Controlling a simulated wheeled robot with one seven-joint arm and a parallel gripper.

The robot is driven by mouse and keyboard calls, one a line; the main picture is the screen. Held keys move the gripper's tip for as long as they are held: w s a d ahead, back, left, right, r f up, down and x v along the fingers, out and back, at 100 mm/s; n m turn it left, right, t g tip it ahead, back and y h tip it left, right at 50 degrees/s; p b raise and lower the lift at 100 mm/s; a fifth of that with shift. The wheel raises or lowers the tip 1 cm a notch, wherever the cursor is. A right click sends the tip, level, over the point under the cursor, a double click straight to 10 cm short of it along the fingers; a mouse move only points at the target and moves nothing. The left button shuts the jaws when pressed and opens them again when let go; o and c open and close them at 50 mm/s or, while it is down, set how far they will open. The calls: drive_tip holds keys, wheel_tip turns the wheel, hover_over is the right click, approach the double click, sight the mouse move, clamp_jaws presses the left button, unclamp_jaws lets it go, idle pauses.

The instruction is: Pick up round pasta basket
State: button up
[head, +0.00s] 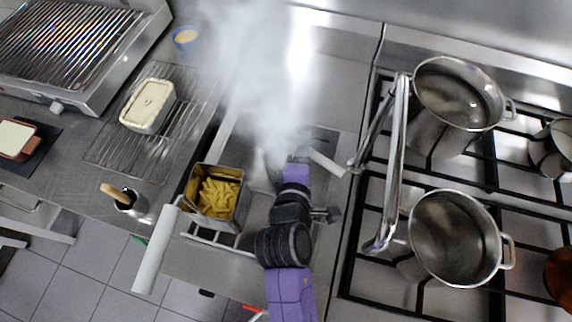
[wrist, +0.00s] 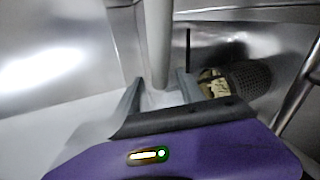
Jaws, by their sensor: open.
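My gripper (wrist: 160,88) is open in the wrist view, with one dark finger on each side of a pale grey round bar (wrist: 158,40). The bar looks like a handle and runs down between the fingers; I cannot tell if they touch it. A round perforated metal basket (wrist: 250,77) with pale pasta inside lies just right of the fingers. In the head view my gripper (head: 298,158) is at the cooker well, partly veiled by steam. A white handle (head: 326,163) sticks out right of it. The round basket itself is hidden there by steam and my arm.
A square basket of yellow pasta (head: 240,207) with a long white handle (head: 155,252) is left of my arm. Two steel pots (head: 455,245) (head: 458,92) stand on the gas hob at right. A wire rack (head: 190,108) and grill (head: 65,45) are at left.

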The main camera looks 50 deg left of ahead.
drive_tip(key=shift+w+a, duration=0.1)
drive_tip(key=shift+w, duration=0.05)
clamp_jaws()
idle(1.3)
